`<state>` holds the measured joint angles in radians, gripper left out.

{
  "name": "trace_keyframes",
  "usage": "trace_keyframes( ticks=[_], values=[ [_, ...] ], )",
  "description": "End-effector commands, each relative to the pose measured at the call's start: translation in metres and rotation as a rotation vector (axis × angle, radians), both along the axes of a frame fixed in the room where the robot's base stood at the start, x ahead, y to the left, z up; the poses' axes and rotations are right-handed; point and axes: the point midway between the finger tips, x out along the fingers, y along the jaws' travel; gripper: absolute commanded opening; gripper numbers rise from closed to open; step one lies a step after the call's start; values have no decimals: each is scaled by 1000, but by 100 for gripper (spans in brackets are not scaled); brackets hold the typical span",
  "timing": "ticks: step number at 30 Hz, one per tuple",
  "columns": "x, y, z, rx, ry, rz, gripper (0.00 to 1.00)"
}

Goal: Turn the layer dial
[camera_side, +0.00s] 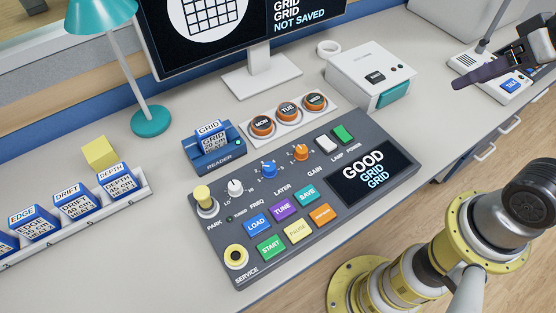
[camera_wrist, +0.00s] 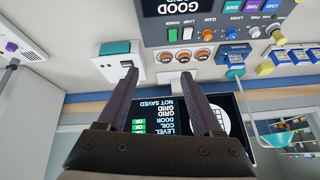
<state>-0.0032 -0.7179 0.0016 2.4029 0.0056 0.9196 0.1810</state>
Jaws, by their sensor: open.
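The layer dial is a blue knob (camera_side: 268,169) on the grey control panel (camera_side: 215,222), between a white freq knob (camera_side: 235,187) and an orange gain knob (camera_side: 301,152). Numbers are printed around it; its exact setting is too small to read. In the wrist view the blue knob (camera_wrist: 231,33) shows upside down at the upper right. My gripper (camera_side: 466,80) is at the upper right in the side view, away from the panel's knobs. In the wrist view its two dark fingers (camera_wrist: 160,73) are apart with nothing between them. The panel display (camera_side: 367,174) reads GOOD, GRID, GRID.
A blue reader (camera_side: 213,151) holds a GRID cartridge behind the panel, beside several orange day knobs (camera_side: 287,106). A white box (camera_side: 371,77) stands behind right. Cartridges (camera_side: 75,205) stand in a rack at left, near a teal lamp (camera_side: 150,120). The monitor (camera_side: 205,35) reads NOT SAVED.

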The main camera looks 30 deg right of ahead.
Motion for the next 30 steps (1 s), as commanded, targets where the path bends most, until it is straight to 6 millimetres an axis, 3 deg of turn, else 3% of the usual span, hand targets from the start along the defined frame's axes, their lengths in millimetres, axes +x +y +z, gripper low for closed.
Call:
trace_keyframes(
  ticks=[7, 14, 17, 22, 25, 30],
  values=[
    [68, 24, 31, 94, 58, -67, 67],
    [144, 76, 25, 142, 169, -75, 67],
    [173, 106, 10, 146, 227, -67, 67],
    [211, 165, -33, 127, 330, -31, 67],
    [223, 200, -65, 99, 391, 6, 67],
    [223, 243, -118, 41, 476, 74, 67]
  ],
)
